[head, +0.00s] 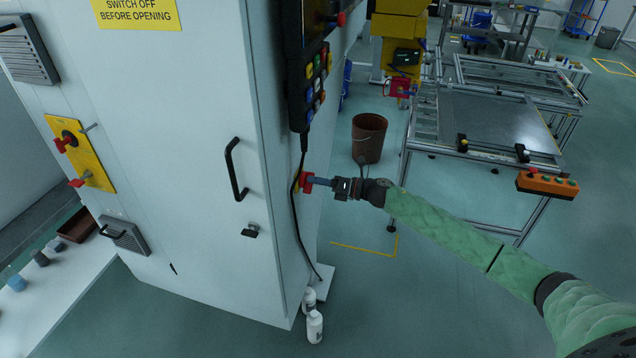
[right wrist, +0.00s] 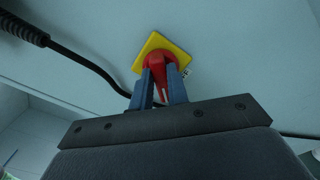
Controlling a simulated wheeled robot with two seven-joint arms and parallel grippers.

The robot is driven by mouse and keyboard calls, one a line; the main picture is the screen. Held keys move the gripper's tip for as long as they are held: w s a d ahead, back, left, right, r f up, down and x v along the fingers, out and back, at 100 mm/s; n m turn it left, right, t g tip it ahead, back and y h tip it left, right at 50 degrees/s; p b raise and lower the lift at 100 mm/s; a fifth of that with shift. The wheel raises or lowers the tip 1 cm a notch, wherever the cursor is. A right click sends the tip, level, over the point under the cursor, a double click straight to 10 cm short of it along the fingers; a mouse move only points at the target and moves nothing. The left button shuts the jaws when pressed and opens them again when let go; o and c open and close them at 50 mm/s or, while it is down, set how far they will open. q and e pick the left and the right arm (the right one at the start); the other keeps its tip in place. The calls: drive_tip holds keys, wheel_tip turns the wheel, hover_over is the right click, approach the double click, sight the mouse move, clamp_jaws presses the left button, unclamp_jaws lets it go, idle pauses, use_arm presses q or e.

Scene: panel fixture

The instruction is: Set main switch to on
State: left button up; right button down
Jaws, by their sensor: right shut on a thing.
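The main switch (head: 307,181) is a red rotary handle on a yellow plate, on the right side face of the grey cabinet (head: 200,250). In the right wrist view the red handle (right wrist: 160,70) stands out from its yellow plate (right wrist: 150,45), with a small label beside it. My right gripper (head: 318,181) reaches in from the right, and its two blue fingers are shut on the handle, one on each side. The fingers hide part of the handle, and I cannot read its position for certain. My left gripper is not in view.
A black cable (head: 294,215) hangs from the control pendant (head: 316,85) close to the switch. Other red handles on a yellow panel (head: 92,160) are on the cabinet front. White bottles (head: 314,327) stand by its base. A brown bin (head: 369,138) stands behind my arm.

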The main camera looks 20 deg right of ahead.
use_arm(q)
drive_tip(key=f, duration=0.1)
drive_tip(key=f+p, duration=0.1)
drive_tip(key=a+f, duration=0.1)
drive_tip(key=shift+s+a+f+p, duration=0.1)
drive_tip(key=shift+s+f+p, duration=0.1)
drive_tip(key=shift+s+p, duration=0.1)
use_arm(e)
drive_tip(key=m, duration=0.9)
drive_tip(key=shift+w+d+f, duration=0.1)
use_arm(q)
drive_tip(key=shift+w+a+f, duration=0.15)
use_arm(e)
drive_tip(key=shift+m, duration=0.3)
